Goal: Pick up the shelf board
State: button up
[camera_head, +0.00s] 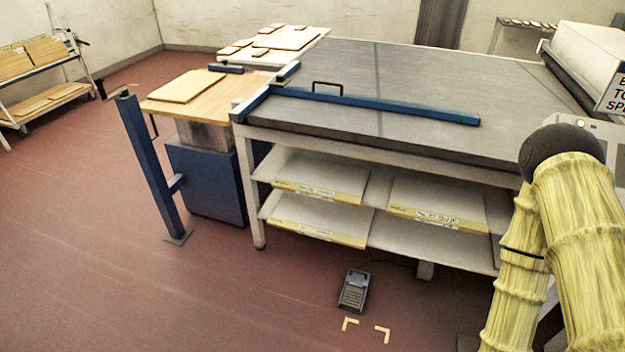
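I cannot tell which piece is the shelf board. A light wooden board (187,85) lies flat on a small wood-topped table (212,98) at the left of the big grey table. Several more wooden boards (32,57) are on a rack at the far left. Pale panels with yellow, labelled front edges lie on the shelves under the grey table, among them an upper left one (320,185), a lower left one (318,225) and a right one (437,213). My arm in a yellow sleeve shows at the right edge; my gripper is not in view.
The big grey table (420,85) carries a blue bar (385,105) and a black handle. A blue post (148,165) stands at its left. A foot pedal (354,290) and yellow corner marks lie on the floor. The red floor (90,240) at left is clear.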

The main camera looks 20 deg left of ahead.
aim_at(346, 185)
jog(key=u, duration=0.45)
jog(key=i, duration=0.95)
jog(key=u, duration=0.05)
